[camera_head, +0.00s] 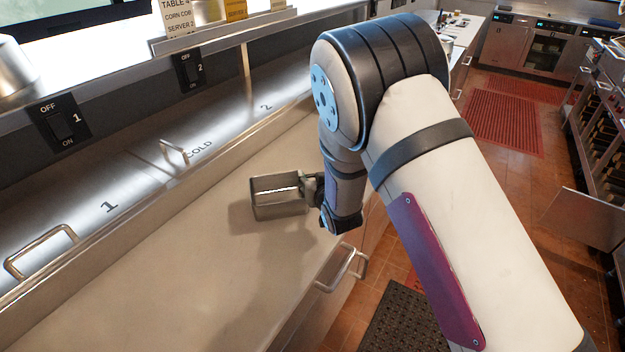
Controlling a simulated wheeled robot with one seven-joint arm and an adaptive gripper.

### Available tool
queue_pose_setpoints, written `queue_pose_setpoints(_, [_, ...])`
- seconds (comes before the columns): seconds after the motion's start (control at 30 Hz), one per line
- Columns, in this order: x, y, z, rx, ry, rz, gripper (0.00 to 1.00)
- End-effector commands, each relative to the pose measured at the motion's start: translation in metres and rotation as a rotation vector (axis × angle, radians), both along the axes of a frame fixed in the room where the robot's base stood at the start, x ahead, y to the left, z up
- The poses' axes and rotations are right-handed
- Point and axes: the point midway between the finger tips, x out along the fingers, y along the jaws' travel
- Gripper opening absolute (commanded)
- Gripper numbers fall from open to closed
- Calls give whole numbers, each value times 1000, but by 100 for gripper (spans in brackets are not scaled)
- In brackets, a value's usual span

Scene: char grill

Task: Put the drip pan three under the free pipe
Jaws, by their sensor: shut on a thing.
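A small metal pan (276,208), seemingly the drip pan, is at the end of my arm, over the pale counter. Its open side faces partly toward the camera. No number can be read on it. My gripper (313,188) is shut on the pan's right end; the fingers are dark and small in this view. Whether the pan touches the counter is unclear; a soft shadow lies around it. A thin vertical metal post (247,66) stands at the back under the shelf. I cannot tell whether it is the free pipe.
Steel lids marked 1 (110,207) and 2 with handles line the back of the counter (185,270). Switches (62,122) are on the panel above. A drawer handle (342,268) sticks out in front. The counter left of the pan is clear. A dark mat (400,322) lies on the floor.

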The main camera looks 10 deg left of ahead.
Motion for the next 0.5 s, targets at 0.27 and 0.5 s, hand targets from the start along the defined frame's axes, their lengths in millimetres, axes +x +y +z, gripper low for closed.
queue_pose_setpoints(0.27, [0,0,-1,0,1,0,58])
queue_pose_setpoints(0.5, [0,0,0,0,1,0,58])
